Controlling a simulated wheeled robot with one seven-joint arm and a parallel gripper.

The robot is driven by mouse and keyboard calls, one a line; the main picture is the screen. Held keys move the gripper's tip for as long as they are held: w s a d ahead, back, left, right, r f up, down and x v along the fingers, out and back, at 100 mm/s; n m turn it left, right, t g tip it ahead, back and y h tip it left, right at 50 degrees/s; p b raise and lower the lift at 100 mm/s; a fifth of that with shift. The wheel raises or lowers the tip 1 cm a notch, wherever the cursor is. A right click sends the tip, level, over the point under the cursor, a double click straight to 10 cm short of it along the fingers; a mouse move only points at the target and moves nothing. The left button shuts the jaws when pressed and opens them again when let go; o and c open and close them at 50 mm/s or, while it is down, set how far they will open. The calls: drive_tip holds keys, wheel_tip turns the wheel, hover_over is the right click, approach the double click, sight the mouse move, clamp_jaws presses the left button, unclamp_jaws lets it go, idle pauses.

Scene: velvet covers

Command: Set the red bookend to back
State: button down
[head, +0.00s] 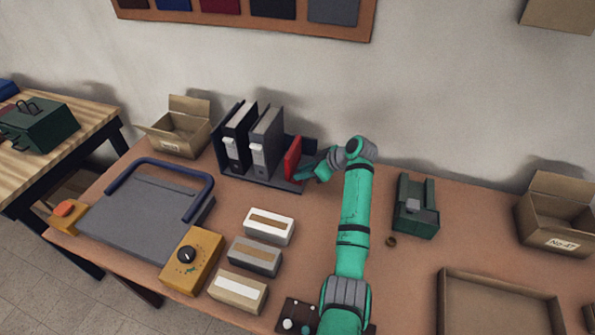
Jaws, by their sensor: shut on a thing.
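The red bookend (292,158) stands upright in a dark file rack (238,175) at the back of the table, to the right of the binders. Two binders, a black one (236,140) and a grey one (266,143), stand in the same rack to its left. My gripper (305,167) is at the bookend's right side, shut on it. The fingertips are small and partly hidden, so the exact grip is hard to see. A gap shows between the grey binder and the bookend.
An open cardboard box (180,133) stands left of the rack. A grey plate with a blue handle (145,210) and several small boxes (254,256) lie in front. A green device (416,208) stands right of my arm. A shallow tray (497,284) is at the front right.

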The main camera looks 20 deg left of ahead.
drive_tip(key=shift+d, duration=0.25)
drive_tip(key=c, duration=1.5)
unclamp_jaws()
drive_tip(key=shift+c, duration=0.2)
drive_tip(key=v, duration=1.1)
drive_tip(key=shift+a, duration=0.1)
